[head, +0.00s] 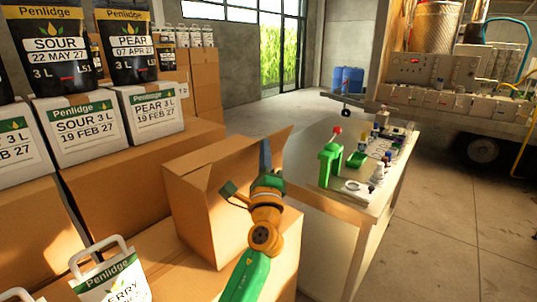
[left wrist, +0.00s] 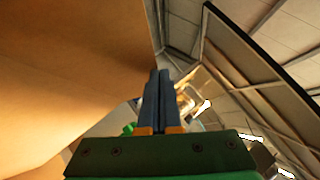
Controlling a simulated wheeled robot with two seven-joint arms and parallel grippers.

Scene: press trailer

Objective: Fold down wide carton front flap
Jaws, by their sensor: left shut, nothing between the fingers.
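An open brown carton (head: 206,215) stands on a larger cardboard surface at the centre of the head view. A wide flap (head: 238,158) sticks up and outward from its top toward the right. My left gripper (head: 265,153) is at the carton's right side, its blue-grey fingers pointing up beside the flap. In the left wrist view the fingers (left wrist: 158,98) are together with nothing between them, and a cardboard panel (left wrist: 70,75) fills the left. I cannot tell whether the fingers touch it. The arm hides part of the carton's right side. My right gripper is not in view.
A table (head: 333,204) with a green press stand (head: 329,162), bottles and small items is right of the carton. White boxes (head: 78,130) and black pouches stand on cartons at left. A white carrier (head: 112,277) is at front left. The floor at right is clear.

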